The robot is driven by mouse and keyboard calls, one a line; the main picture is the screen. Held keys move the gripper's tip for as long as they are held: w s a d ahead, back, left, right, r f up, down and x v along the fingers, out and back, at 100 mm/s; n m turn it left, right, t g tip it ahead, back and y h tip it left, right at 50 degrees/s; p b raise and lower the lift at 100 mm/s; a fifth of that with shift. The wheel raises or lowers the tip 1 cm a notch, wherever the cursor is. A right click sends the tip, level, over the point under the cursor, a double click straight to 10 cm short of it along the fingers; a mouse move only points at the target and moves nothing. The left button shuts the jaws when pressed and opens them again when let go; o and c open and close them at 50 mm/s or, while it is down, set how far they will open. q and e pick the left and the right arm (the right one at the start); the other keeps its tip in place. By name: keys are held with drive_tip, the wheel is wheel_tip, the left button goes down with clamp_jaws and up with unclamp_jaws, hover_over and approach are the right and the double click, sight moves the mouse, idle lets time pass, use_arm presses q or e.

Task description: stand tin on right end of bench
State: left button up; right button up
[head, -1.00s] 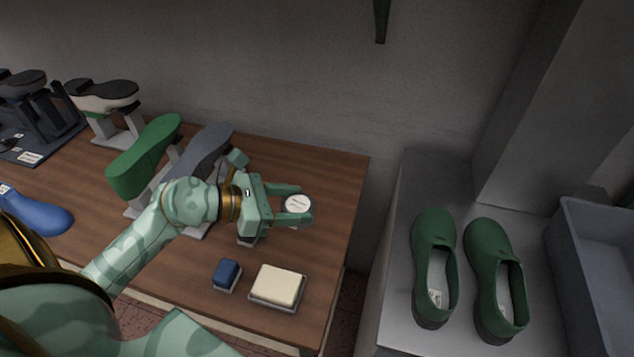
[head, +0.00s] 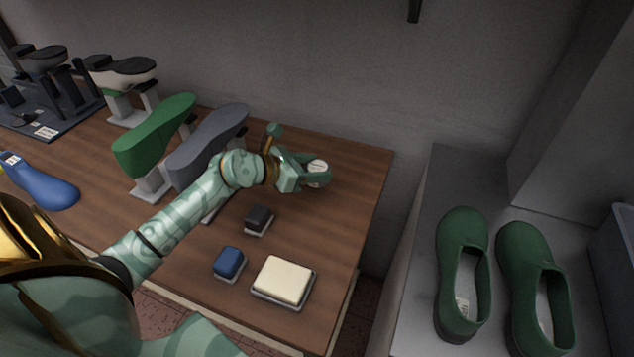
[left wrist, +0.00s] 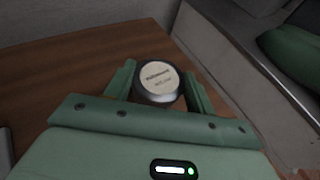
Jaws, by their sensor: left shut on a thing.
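The tin (head: 317,167) is small and round, with a pale labelled lid and a dark side. My left gripper (head: 308,173) is shut on it, over the right end of the wooden bench (head: 345,215). In the left wrist view the tin (left wrist: 158,82) is upright between the two green fingers of the gripper (left wrist: 158,90), lid facing up. Whether the tin's base touches the bench cannot be told. My right gripper is not in view.
A cream pad (head: 283,279), a blue block (head: 229,262) and a dark block (head: 259,218) lie in front of the arm. Green (head: 155,135) and grey (head: 208,143) lasts stand left. Green shoes (head: 463,272) sit on a grey surface across a gap.

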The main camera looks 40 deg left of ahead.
use_arm(q)
drive_tip(key=shift+w+a+f, duration=0.1)
drive_tip(key=shift+w+f, duration=0.15)
drive_tip(key=shift+f, duration=0.05)
drive_tip(key=f, duration=0.1)
drive_tip(key=f+b, duration=0.2)
drive_tip(key=f, duration=0.1)
drive_tip(key=shift+w, duration=0.35)
drive_tip(key=shift+r, duration=0.15)
drive_tip(key=shift+f, duration=0.2)
drive_tip(key=o, duration=1)
drive_tip(key=shift+o, duration=0.2)
drive_tip(key=shift+r, duration=0.1)
